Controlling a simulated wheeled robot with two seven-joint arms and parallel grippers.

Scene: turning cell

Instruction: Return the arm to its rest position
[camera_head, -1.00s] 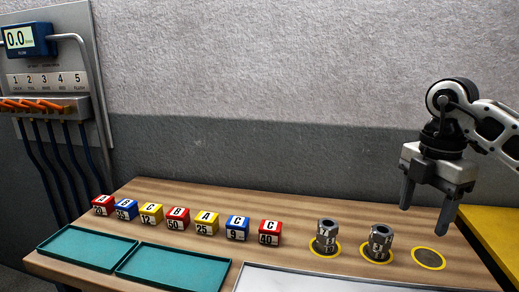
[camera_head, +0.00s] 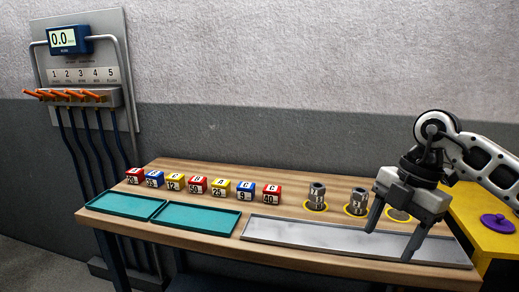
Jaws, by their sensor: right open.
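My right gripper (camera_head: 391,238) comes in from the right, with its fingers apart and pointing down. It is empty and appears over the right part of the grey metal tray (camera_head: 300,233). Its arm partly hides the rightmost yellow-ringed spot (camera_head: 398,215) on the wooden table (camera_head: 330,189). Two grey metal parts stand upright in yellow rings to the left of the gripper: a left one (camera_head: 317,197) and a right one (camera_head: 357,202). My left gripper is not in view.
A row of lettered, numbered cubes, among them a red one (camera_head: 271,195), stands along the table. Two teal trays lie in front, one left (camera_head: 124,204) and one right (camera_head: 196,219). A wall panel (camera_head: 88,20) with orange levers is at left. A purple object (camera_head: 498,223) lies on a yellow surface (camera_head: 470,205).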

